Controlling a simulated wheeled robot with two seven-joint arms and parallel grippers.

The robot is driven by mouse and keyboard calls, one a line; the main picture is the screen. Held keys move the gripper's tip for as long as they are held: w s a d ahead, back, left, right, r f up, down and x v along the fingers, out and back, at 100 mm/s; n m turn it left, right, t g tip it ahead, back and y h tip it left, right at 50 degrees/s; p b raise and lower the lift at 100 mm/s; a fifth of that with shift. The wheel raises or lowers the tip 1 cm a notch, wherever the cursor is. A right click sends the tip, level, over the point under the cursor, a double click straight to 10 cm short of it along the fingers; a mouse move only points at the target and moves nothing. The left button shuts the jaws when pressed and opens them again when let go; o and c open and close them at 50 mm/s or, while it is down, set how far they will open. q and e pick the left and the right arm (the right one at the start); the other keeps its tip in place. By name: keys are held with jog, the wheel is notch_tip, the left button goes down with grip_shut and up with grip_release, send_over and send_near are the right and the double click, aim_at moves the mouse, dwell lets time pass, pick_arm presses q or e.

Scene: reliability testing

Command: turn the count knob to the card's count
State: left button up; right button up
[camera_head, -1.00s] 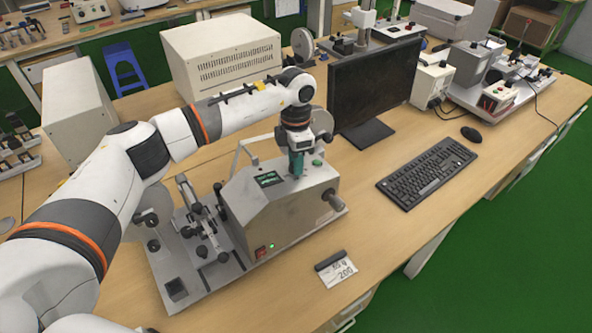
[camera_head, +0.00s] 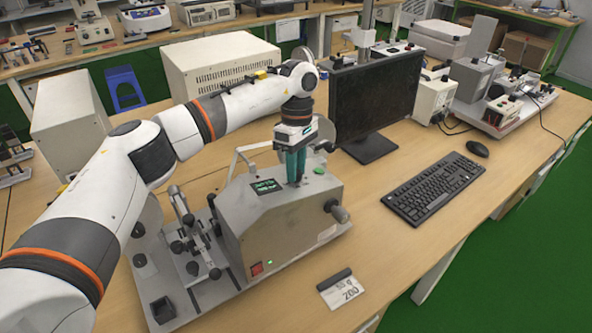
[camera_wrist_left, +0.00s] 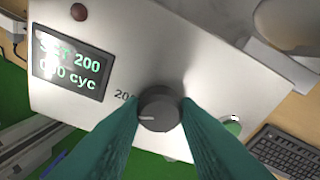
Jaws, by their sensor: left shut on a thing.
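The test machine (camera_head: 285,222) is a grey box on the bench. Its dark count knob (camera_wrist_left: 158,108) shows in the wrist view, with a white pointer line toward the left. A printed "200" (camera_wrist_left: 122,97) lies left of it, partly covered by a finger. My left gripper (camera_head: 296,180) points down onto the machine's top; its green fingers (camera_wrist_left: 160,125) are shut on the knob's sides. The display (camera_wrist_left: 70,62) reads "SET 200" and "000 cyc". The card (camera_head: 342,290) lies on the bench in front and shows "50 g" and "200". My right gripper is out of view.
A green button (camera_wrist_left: 232,126) sits right of the knob. A monitor (camera_head: 372,100) and keyboard (camera_head: 433,188) stand to the right. Beige cabinets (camera_head: 222,65) stand behind my left arm. Bare bench lies around the card.

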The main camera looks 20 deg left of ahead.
pick_arm(q)
jog(key=shift+w+r+m, duration=0.1)
jog(key=shift+r+m, duration=0.1)
jog(key=shift+m, duration=0.3)
jog(key=o, duration=0.9)
jog(key=shift+o, duration=0.3)
jog(key=shift+f, duration=0.1)
jog(key=shift+w+r+b, duration=0.1)
jog(key=shift+r+b, duration=0.25)
jog(key=v, duration=1.1)
jog(key=shift+r+b, duration=0.2)
jog(key=shift+b, duration=0.15)
